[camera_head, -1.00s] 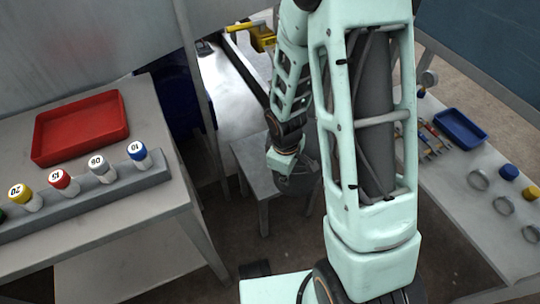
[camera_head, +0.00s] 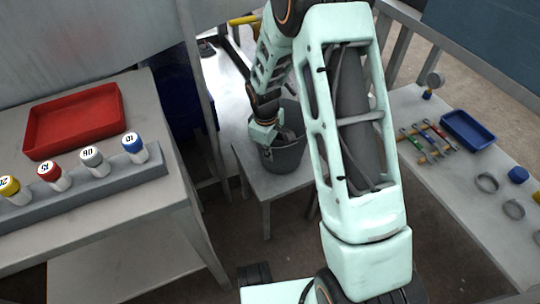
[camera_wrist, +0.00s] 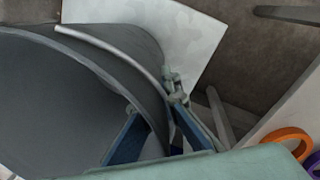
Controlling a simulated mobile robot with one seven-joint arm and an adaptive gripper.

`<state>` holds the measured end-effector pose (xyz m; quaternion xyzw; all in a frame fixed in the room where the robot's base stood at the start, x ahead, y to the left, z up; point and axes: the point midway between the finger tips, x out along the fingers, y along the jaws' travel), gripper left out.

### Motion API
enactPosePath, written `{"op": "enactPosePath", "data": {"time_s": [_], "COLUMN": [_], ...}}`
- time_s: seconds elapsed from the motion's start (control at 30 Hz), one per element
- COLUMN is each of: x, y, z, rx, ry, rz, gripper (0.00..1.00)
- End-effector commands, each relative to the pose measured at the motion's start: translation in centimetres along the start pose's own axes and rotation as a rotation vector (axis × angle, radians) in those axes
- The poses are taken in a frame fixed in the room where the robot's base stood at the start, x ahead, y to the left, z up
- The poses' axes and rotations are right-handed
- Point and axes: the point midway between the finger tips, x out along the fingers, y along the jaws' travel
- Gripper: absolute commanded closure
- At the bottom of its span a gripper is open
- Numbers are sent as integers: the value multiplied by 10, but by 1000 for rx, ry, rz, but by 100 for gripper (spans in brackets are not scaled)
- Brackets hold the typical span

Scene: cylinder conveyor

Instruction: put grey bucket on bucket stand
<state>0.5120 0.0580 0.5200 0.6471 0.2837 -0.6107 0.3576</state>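The grey bucket (camera_head: 284,158) is upright over the top of the small grey bucket stand (camera_head: 251,163). Whether its base touches the stand is hard to tell. My gripper (camera_head: 274,134) is at the bucket's rim, reaching down from above. In the wrist view the bucket (camera_wrist: 50,95) fills the left side, with its thin handle along the rim. There my gripper (camera_wrist: 155,105) has one blue finger inside the bucket and one outside, with the bucket wall between them. The stand's pale top (camera_wrist: 195,40) shows beyond the bucket.
A table at left holds a red tray (camera_head: 75,122) and a grey rack (camera_head: 90,190) with several numbered cylinders. A table at right holds a blue tray (camera_head: 468,130), tools and rings. A dark blue bin (camera_head: 190,105) stands behind the left table.

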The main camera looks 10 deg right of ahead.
Motion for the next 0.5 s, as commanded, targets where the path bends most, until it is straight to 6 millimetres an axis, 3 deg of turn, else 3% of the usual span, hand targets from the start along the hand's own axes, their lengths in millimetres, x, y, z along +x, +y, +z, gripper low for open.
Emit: {"op": "enactPosePath", "data": {"time_s": [0.33,0.5], "x": [4,3], "y": [0,0], "z": [0,0], "rx": [1,1], "ry": [2,1], "rz": [2,1], "gripper": [100,81]}}
